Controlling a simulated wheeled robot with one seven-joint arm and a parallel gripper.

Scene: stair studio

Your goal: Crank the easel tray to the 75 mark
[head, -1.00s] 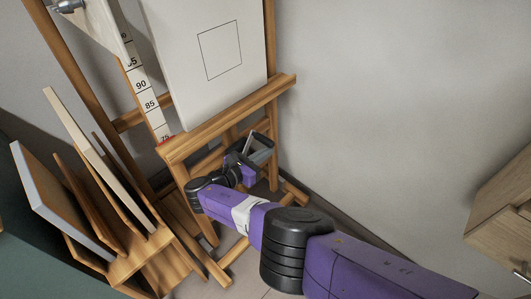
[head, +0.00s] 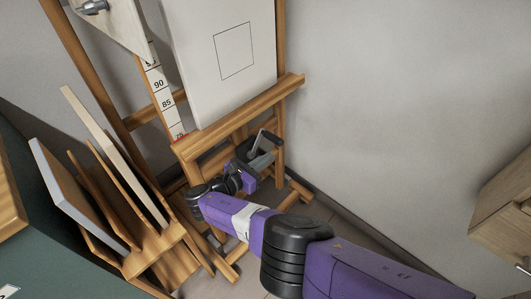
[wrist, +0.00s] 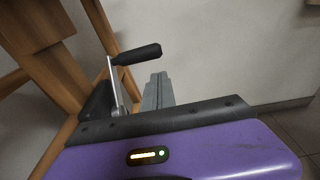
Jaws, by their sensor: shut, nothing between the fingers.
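The wooden easel tray (head: 240,115) is a ledge under a white canvas. A red marker (head: 181,139) at its left end overlaps the lowest visible label of the white scale (head: 167,105); that label is partly covered, probably 75, with 85 and 90 above it. The crank has a metal arm (wrist: 114,85) and a black handle (wrist: 138,54); the handle also shows below the tray in the head view (head: 271,137). My gripper (wrist: 158,84) is shut and empty, its grey fingers just right of and below the handle, apparently apart from it. In the head view, my gripper (head: 265,160) is beside the crank.
A wooden rack (head: 150,250) with several upright panels stands left of the easel. The grey wall (head: 390,90) is close behind. A wooden cabinet (head: 500,205) is at the right edge. Easel legs spread on the floor near my arm.

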